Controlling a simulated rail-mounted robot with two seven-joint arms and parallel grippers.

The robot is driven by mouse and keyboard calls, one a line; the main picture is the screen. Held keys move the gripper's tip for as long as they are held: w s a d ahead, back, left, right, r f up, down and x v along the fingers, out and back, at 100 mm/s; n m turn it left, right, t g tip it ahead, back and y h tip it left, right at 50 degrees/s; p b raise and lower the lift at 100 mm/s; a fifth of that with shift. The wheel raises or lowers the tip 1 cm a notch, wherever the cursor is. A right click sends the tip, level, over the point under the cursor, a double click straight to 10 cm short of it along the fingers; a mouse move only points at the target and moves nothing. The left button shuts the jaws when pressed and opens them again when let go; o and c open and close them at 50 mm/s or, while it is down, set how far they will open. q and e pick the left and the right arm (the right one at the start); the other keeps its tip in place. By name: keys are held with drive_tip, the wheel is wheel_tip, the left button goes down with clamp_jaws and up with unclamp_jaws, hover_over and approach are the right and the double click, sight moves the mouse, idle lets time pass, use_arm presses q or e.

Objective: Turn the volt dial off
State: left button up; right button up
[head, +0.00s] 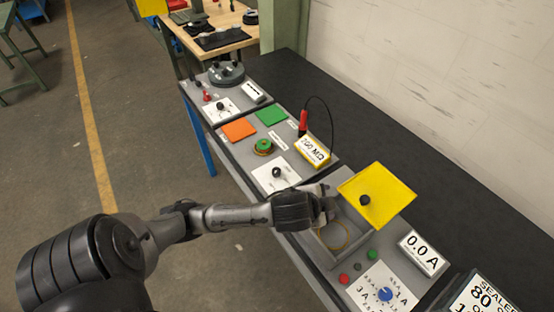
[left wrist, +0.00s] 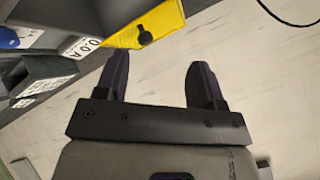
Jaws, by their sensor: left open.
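Two black-knobbed dials on white plates show in the head view, one nearer (head: 277,172) and one farther (head: 222,106). Their lettering is too small to read, so I cannot tell which is the volt dial. A blue dial (head: 385,294) on a white plate with "A" markings is at the lower right; it also shows at the wrist view's left edge (left wrist: 8,38). My left gripper (head: 325,204) is over the edge of an open grey box, beside its yellow lid. In the left wrist view its two fingers (left wrist: 160,75) are apart with nothing between them. My right gripper is out of view.
The raised yellow lid (head: 390,203) with a black knob stands close to my left gripper. The grey box (head: 352,232) holds a ring. A 0.0 A display (head: 423,252), a yellow meter (head: 312,151) and a red probe (head: 303,122) line the bench.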

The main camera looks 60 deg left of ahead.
use_arm(q)
drive_tip(key=w+a+r+m+y+p, duration=0.2)
drive_tip(key=w+a+r+p, duration=0.2)
drive_tip(key=w+a+r, duration=0.3)
drive_tip(key=m+g+h+p, duration=0.3)
drive_tip(key=m+g+h, duration=0.1)
drive_tip(key=m+g, duration=0.55)
hover_over(276, 170)
wheel_tip(276, 170, down, 12)
drive_tip(key=r, duration=0.1)
wheel_tip(276, 170, down, 14)
drive_tip(key=shift+r+b, duration=0.15)
drive_tip(key=shift+b, duration=0.15)
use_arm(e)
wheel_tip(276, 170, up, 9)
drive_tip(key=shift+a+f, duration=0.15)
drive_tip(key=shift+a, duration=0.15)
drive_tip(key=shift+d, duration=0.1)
